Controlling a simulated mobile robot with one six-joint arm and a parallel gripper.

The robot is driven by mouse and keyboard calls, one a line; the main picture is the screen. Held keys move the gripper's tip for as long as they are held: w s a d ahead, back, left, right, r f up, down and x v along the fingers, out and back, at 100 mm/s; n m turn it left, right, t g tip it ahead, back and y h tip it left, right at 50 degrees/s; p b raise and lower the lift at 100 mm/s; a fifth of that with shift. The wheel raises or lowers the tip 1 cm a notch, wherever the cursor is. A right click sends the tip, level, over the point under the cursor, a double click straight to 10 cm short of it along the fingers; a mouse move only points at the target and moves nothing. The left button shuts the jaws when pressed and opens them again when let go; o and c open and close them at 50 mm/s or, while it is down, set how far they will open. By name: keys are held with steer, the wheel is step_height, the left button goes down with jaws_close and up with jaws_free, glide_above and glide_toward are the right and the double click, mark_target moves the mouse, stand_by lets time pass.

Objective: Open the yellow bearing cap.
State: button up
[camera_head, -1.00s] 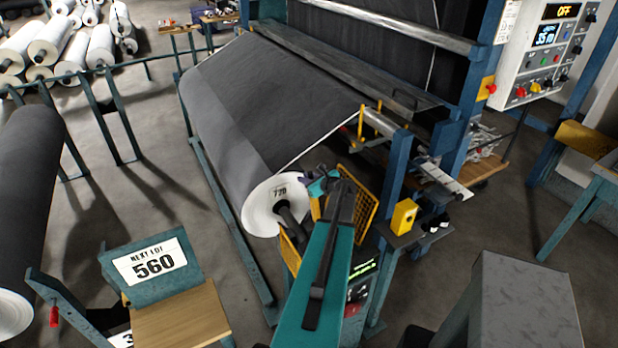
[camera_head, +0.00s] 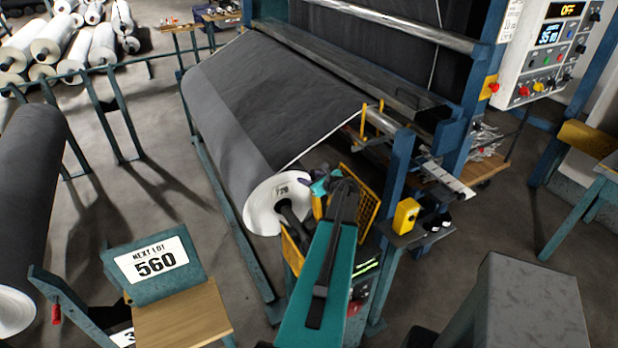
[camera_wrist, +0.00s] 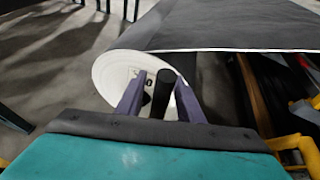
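The large fabric roll (camera_head: 232,125) ends in a white disc face marked 720, with a dark shaft (camera_head: 291,218) sticking out toward me. Yellow mesh panels stand by the shaft, one at right (camera_head: 361,200) and one lower (camera_head: 293,250). I cannot make out a separate bearing cap; my arm covers part of this area. My gripper (camera_head: 308,184) is above and right of the shaft, its purple fingers partly hidden. In the wrist view my gripper (camera_wrist: 159,80) has its fingers apart and empty, with the dark shaft (camera_wrist: 162,96) seen between them; I cannot tell the depth gap.
A blue post (camera_head: 397,180) and a yellow box (camera_head: 405,215) stand right of my arm. A control panel (camera_head: 543,60) reading OFF is at upper right. Yellow tubing (camera_wrist: 298,147) is close at right in the wrist view.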

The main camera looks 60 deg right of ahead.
steer(key=b+v, duration=0.4)
steer(key=v, duration=0.9)
steer(key=shift+s+a+b, duration=0.2)
steer(key=shift+s+b, duration=0.1)
steer(key=shift+r, duration=0.1)
